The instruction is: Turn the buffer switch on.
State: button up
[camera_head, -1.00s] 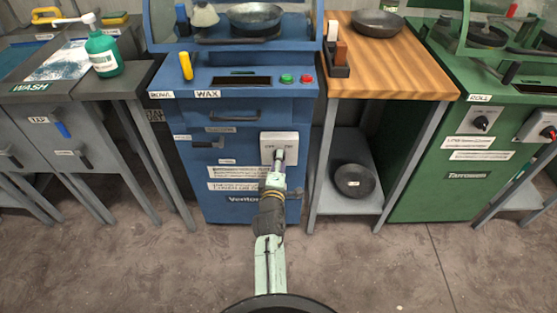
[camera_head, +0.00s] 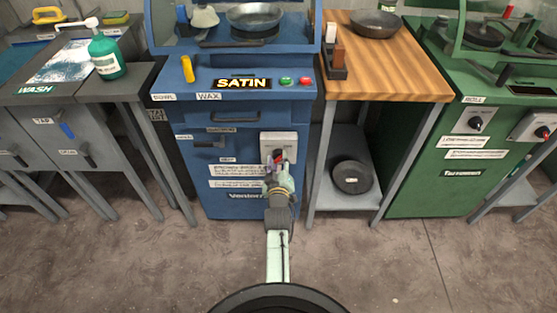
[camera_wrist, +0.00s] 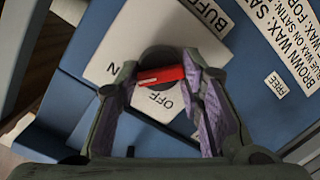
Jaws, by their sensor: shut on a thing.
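The buffer switch (camera_head: 279,140) is a pale plate with a dark round knob and a red grip bar, on the front of the blue machine (camera_head: 222,165). In the wrist view the red bar (camera_wrist: 162,76) lies nearly level between my finger pads. The plate (camera_wrist: 97,48) shows "OFF" below the bar and an "N" to its left; the rest of that word is hidden. My gripper (camera_head: 278,163) is shut on the knob, its purple-padded fingers (camera_wrist: 161,84) on either side. The machine's display (camera_head: 241,83) is lit and reads "SATIN".
Green and red buttons (camera_head: 286,81) sit on the panel above. A wooden-topped table (camera_head: 385,65) with a lower shelf stands right, then a green machine (camera_head: 445,180). A grey wash bench (camera_head: 110,83) stands left. The floor in front is clear.

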jog(key=shift+w+d+r+m, duration=0.1)
jog(key=shift+r+m, duration=0.15)
jog(key=shift+m, duration=0.25)
jog(key=o, duration=1.2)
jog(key=shift+f, duration=0.2)
jog(key=shift+c, duration=0.2)
jog(key=s+r, duration=0.1)
jog(key=s, duration=0.6)
jog(key=shift+s, duration=0.3)
